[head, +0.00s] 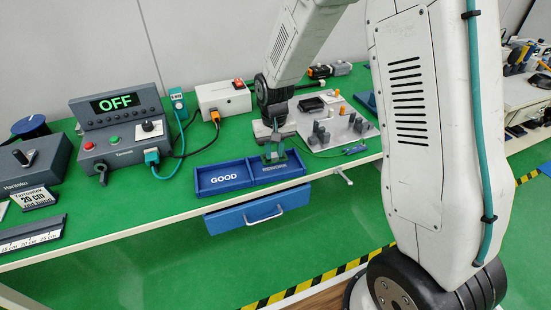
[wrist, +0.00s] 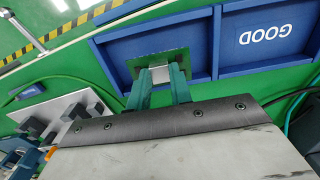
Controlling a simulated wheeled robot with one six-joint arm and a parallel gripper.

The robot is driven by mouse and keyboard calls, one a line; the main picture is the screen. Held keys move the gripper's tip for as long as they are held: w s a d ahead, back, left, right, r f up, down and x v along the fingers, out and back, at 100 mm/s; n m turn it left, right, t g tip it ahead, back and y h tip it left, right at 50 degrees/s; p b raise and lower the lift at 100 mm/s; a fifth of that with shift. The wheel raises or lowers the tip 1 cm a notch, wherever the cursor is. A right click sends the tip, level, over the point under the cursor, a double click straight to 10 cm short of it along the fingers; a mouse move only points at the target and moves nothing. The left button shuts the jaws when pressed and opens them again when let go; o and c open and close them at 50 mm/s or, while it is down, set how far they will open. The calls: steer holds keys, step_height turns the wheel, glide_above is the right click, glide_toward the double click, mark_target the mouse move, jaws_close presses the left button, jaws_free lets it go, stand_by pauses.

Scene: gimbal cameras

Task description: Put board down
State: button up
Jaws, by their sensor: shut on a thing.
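My gripper (head: 271,150) points down over the blue two-part tray (head: 222,189) and is shut on a small green board (head: 275,158). In the wrist view, my gripper's two teal fingers (wrist: 159,76) hold the board (wrist: 174,56) at its middle, where a grey block shows between them. The board is over the compartment beside the one marked GOOD (wrist: 264,35). That compartment's label is partly hidden in the head view and seems to read REWORK. I cannot tell whether the board touches the tray floor. The GOOD compartment looks empty.
A control box with an OFF display (head: 115,104) stands left of the tray. A white box with a red switch (head: 222,97) is behind. A grey fixture plate (head: 335,128) with upright posts lies right of the tray. A blue drawer (head: 258,208) hangs below the green tabletop.

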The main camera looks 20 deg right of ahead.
mark_target(275, 155)
steer(key=shift+f, duration=1.7)
steer(key=o, duration=0.8)
steer(key=shift+f, duration=0.15)
